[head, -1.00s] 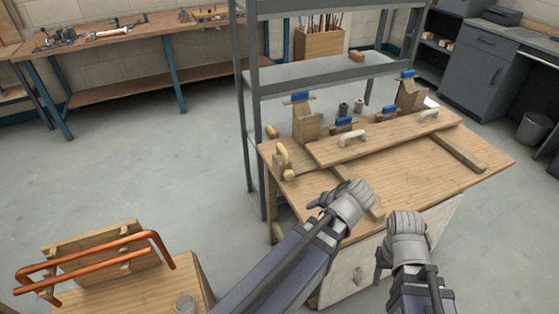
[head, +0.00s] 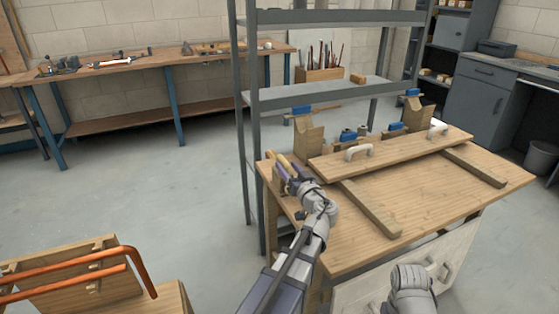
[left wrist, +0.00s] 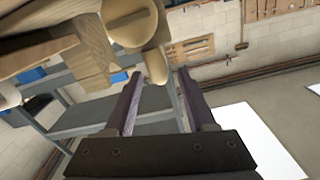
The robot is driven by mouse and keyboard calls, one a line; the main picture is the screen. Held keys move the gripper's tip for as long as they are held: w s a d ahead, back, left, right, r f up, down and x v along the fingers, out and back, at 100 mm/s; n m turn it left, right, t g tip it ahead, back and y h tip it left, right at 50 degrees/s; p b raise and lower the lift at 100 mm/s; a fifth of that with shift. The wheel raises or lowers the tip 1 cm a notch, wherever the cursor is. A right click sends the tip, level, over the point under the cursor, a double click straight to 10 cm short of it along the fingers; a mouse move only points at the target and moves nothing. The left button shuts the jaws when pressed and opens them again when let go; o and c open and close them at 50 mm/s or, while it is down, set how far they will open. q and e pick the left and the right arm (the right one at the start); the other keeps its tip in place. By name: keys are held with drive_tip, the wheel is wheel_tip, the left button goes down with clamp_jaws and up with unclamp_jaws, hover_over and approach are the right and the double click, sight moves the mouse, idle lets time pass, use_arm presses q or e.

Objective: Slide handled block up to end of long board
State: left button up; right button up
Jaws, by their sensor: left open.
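The long board (head: 400,148) lies along the back of the workbench and carries two pale handles. The handled block (head: 284,161) is at the bench's left end, apart from the board's left end and partly hidden by my left gripper. My left gripper (head: 289,171) is open right at the block. In the left wrist view its fingers (left wrist: 160,98) are apart with nothing between them, and a rounded wooden piece (left wrist: 130,24) is just beyond the fingertips. My right gripper (head: 412,285) is low at the bench's front; its fingers are hidden.
Clamps with blue tops (head: 304,128) stand behind the board. Wooden strips (head: 370,208) lie on the workbench (head: 440,200) in front of it. A grey shelf rack (head: 330,92) stands behind. Orange pipes (head: 75,265) rest on a stand at the lower left.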

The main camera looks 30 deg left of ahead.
sight(279, 157)
use_arm(q)
drive_tip(key=x, duration=0.7)
clamp_jaws()
idle(0.4)
idle(1.0)
